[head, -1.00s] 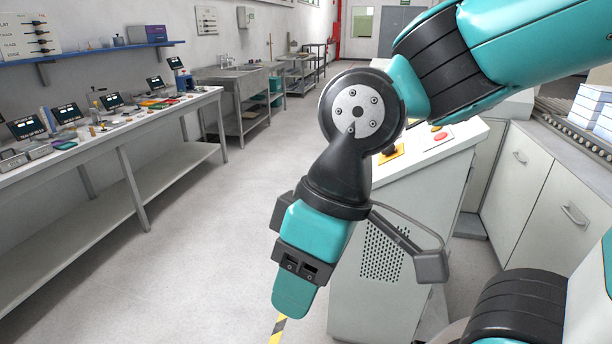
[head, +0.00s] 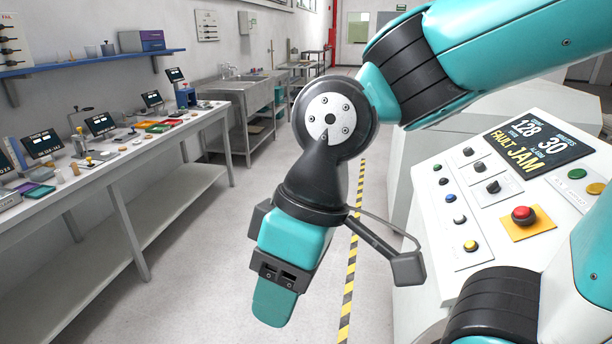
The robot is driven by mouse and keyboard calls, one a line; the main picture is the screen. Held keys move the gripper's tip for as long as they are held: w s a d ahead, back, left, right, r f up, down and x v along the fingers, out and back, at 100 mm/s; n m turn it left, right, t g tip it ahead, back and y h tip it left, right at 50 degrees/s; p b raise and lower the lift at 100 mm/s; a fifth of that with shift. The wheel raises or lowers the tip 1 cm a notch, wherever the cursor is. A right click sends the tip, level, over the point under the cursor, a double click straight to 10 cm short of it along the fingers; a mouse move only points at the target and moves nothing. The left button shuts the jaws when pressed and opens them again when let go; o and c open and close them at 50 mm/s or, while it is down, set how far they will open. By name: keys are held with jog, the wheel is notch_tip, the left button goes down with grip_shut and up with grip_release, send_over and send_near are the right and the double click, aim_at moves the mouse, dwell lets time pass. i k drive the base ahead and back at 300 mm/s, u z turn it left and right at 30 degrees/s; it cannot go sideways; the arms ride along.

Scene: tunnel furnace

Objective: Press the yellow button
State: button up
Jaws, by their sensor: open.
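The yellow button (head: 470,246) is small and round. It is the lowest in a column of small buttons on the sloped top of a white control panel (head: 425,225) at the right. My gripper (head: 272,300) hangs pointing down over the floor, left of the panel and well apart from the button. It is open and seen from the side, with nothing seen between its fingers.
A red emergency button (head: 522,214) on a yellow plate sits right of the yellow button. A screen (head: 538,142) reads "FAULT JAM". Black knobs (head: 480,167) stand above. A workbench (head: 130,160) lines the left. The floor between is clear, with a striped line (head: 349,290).

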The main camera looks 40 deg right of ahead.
aim_at(469, 245)
jog(key=i, duration=3.35)
jog(key=z, duration=4.7)
jog(key=i, duration=0.3)
jog(key=z, duration=0.65)
